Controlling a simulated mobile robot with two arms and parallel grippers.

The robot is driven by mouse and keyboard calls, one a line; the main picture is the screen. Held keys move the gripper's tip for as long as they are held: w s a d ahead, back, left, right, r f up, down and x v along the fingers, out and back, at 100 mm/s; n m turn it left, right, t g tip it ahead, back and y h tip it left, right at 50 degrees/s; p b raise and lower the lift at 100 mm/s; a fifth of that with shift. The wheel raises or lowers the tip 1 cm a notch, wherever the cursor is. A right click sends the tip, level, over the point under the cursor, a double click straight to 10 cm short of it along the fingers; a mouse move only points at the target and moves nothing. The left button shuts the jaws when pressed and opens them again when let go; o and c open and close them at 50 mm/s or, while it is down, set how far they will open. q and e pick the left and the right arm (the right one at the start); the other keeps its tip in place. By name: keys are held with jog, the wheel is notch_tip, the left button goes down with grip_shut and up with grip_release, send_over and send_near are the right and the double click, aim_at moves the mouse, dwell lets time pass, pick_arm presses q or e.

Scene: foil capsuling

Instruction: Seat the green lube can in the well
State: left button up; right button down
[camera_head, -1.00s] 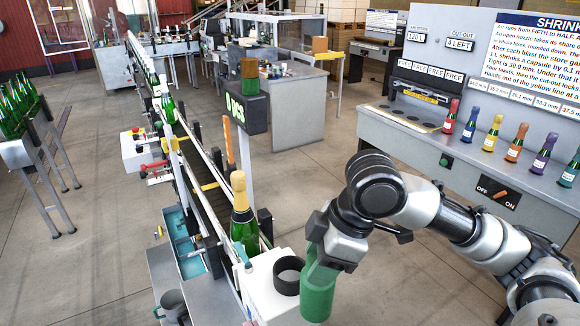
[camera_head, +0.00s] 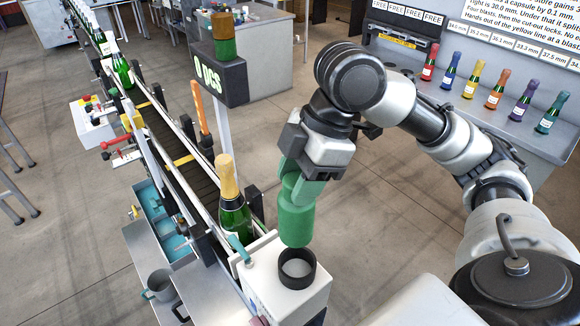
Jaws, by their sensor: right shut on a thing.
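My right gripper (camera_head: 298,172) is shut on the green lube can (camera_head: 297,219) and holds it upright, or nearly so. The can's lower end is just above and beside the far rim of the black round well (camera_head: 297,268) in the picture. The well stands on top of a white box (camera_head: 272,296) and looks empty, with a pale floor. I cannot tell the exact gap between can and well. The can's top is partly hidden by the gripper. My left gripper is not in view.
A gold-topped green bottle (camera_head: 233,205) stands close left of the well on the conveyor (camera_head: 178,158). A post with a dark display (camera_head: 219,80) rises behind it. A grey mug (camera_head: 161,285) is at lower left. Several coloured small bottles (camera_head: 496,88) line the bench at right.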

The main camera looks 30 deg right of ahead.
jog(key=shift+s+f, duration=0.3)
jog(key=shift+s, duration=0.3)
jog(key=shift+f, duration=0.25)
jog(key=shift+w+f, duration=0.35)
jog(key=shift+f, duration=0.1)
jog(key=shift+f+b, duration=0.4)
jog(key=shift+f, duration=0.3)
jog(key=shift+f+b, duration=0.95)
jog(key=shift+b, duration=0.25)
jog(key=shift+f+b, duration=1.4)
jog(key=shift+b, duration=0.25)
pick_arm(q)
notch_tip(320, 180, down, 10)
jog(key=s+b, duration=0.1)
jog(key=b, duration=0.2)
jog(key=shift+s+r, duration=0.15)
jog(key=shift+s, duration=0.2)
pick_arm(e)
jog(key=shift+f, duration=2.8)
